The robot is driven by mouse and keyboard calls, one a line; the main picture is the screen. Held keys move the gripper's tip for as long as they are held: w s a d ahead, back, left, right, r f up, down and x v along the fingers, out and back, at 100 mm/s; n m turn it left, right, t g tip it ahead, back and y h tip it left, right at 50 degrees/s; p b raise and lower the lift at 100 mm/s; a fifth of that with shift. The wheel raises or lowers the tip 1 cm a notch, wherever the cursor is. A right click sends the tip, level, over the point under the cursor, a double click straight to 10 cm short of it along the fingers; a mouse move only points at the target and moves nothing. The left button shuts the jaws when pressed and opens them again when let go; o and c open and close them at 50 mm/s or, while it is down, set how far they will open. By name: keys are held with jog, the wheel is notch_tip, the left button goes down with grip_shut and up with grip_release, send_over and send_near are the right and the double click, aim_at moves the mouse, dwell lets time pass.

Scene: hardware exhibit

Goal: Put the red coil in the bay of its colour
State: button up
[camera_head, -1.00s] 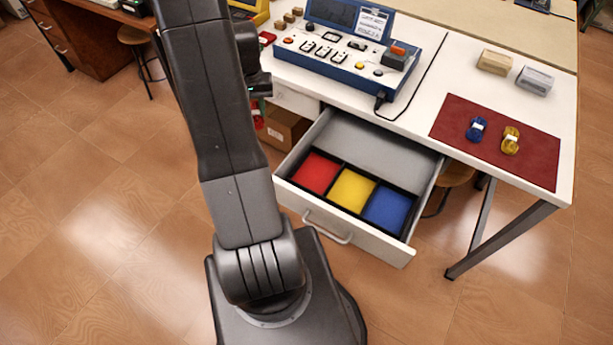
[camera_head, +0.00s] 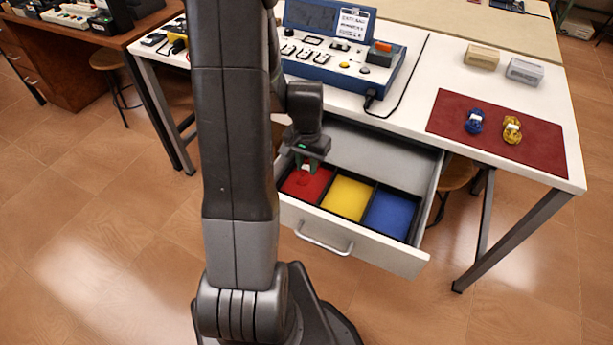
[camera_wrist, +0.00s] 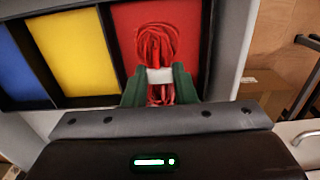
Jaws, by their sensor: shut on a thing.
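My gripper (camera_head: 307,165) is over the red bay (camera_head: 318,184) at the left of the open drawer, with its green fingers pointing down. In the wrist view, my gripper (camera_wrist: 159,80) is shut on the red coil (camera_wrist: 157,44), a bundle of red cord with a white band. The coil shows against the red floor of the red bay (camera_wrist: 192,35). I cannot tell whether the coil touches that floor. In the head view, the arm and fingers hide most of the coil.
The drawer (camera_head: 380,244) also has a yellow bay (camera_head: 347,197) and a blue bay (camera_head: 390,214), both empty. A blue coil (camera_head: 474,121) and a yellow coil (camera_head: 512,129) lie on the dark red mat (camera_head: 545,158). A blue console (camera_head: 350,75) stands on the table above the drawer.

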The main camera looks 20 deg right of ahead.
aim_at(307, 167)
jog(key=shift+f, duration=2.05)
jog(key=shift+f+b, duration=0.25)
jog(key=shift+b, duration=0.15)
jog(key=o, duration=1)
notch_tip(307, 167, up, 12)
jog(key=shift+r+p, duration=0.25)
jog(key=shift+p, duration=0.7)
